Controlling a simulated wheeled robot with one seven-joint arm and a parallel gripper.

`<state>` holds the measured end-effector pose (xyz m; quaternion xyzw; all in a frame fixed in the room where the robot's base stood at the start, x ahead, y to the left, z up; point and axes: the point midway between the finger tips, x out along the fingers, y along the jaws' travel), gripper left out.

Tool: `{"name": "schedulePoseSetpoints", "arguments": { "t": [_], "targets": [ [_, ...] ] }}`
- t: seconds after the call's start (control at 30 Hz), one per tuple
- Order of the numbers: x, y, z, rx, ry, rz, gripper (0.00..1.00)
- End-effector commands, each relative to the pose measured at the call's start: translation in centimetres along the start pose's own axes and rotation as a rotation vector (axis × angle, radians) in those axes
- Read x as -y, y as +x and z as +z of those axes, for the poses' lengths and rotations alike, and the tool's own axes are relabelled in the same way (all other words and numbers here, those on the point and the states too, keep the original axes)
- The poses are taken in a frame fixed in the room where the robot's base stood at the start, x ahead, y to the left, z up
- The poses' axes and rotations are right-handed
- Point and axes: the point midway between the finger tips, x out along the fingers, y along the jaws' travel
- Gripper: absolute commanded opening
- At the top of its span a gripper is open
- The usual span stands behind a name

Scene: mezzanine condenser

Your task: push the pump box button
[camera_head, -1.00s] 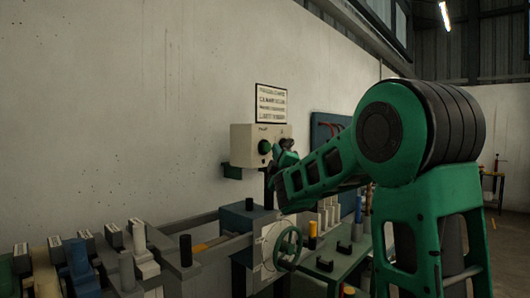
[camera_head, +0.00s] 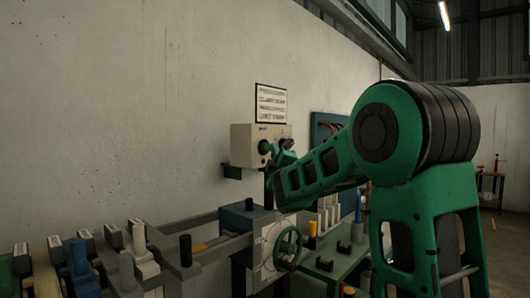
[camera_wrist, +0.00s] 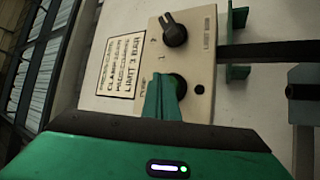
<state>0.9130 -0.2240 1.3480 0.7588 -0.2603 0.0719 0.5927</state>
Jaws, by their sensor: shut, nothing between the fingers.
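The pump box (camera_head: 243,146) is a cream box on the wall, and its face also shows in the wrist view (camera_wrist: 199,62). In the wrist view the button (camera_wrist: 181,86) sits in a dark ring, partly hidden behind my fingers. My gripper (camera_wrist: 162,80) is shut and empty, with its green fingertips right at the button's edge. In the head view my gripper (camera_head: 277,154) is close beside the box face. I cannot tell whether the fingertips touch the button.
A black knob (camera_wrist: 173,31) is on the same box face. A printed sign (camera_head: 271,103) hangs on the wall above the box. Below are a handwheel (camera_head: 288,246) and a bench with several pegs and blocks. A dark bracket (camera_head: 232,171) is under the box.

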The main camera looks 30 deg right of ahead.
Motion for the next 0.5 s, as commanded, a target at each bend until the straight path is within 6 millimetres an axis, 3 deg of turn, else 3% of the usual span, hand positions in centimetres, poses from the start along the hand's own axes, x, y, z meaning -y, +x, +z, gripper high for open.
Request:
{"name": "schedulePoseSetpoints", "arguments": {
  "t": [0.5],
  "targets": [
    [0.28, 0.36, -0.29, 0.000, 0.000, 0.000, 0.00]
  ]
}}
